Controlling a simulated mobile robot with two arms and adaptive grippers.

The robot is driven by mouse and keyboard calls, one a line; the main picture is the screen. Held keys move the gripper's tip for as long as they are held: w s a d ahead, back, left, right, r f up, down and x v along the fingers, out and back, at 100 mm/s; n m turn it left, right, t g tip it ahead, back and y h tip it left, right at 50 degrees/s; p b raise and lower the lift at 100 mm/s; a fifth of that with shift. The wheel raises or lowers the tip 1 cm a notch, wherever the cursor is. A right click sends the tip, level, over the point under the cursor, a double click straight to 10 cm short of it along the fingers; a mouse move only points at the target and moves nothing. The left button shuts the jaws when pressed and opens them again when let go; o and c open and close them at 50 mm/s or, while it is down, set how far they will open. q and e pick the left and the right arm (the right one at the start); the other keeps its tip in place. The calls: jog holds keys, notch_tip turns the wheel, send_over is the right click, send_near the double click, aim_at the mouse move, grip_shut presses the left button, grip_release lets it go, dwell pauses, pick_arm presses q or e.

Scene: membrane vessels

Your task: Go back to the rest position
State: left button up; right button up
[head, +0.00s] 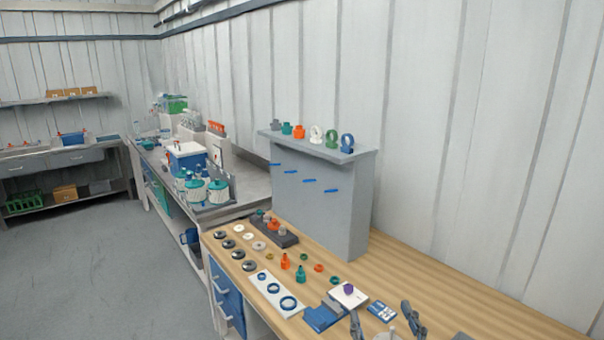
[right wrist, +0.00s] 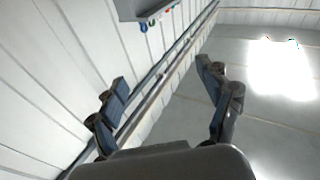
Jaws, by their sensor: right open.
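My right gripper (head: 384,326) shows at the bottom edge of the head view, over the near end of the wooden bench (head: 440,300). Its two dark fingers stand apart with nothing between them. In the right wrist view the open fingers (right wrist: 165,98) point toward the wall and ceiling, and no object lies between them. My left gripper is not in view.
Grey floor (head: 90,260) lies clear at left.

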jog(key=s+d+f+m+g+h, duration=0.1)
jog(key=s+d+f+g+h, duration=0.15)
jog(key=s+f+g, duration=0.4)
jog(key=s+d+f+m+g+h, duration=0.1)
jog(key=s+d+f+g, duration=0.2)
jog(key=f, duration=0.7)
jog(key=s+f+n+g+y, duration=0.1)
jog(key=s+f+g, duration=0.2)
jog(key=s+f, duration=0.35)
jog(key=s+f+g, duration=0.3)
jog(key=s+g, duration=0.1)
jog(key=s, duration=0.6)
notch_tip(320, 180, down, 30)
jog(key=s+b, duration=0.1)
jog(key=b, duration=0.4)
jog(key=s+d+f+g+b, duration=0.1)
jog(key=s+d+f+b, duration=0.1)
jog(key=s+f, duration=0.6)
jog(key=s+d+f+g+b, duration=0.1)
jog(key=s+f+b, duration=0.2)
jog(key=s+f, duration=0.6)
notch_tip(320, 180, down, 4)
jog(key=shift+d+f+n, duration=0.2)
jog(key=shift+d+n, duration=0.1)
jog(key=shift+d, duration=0.1)
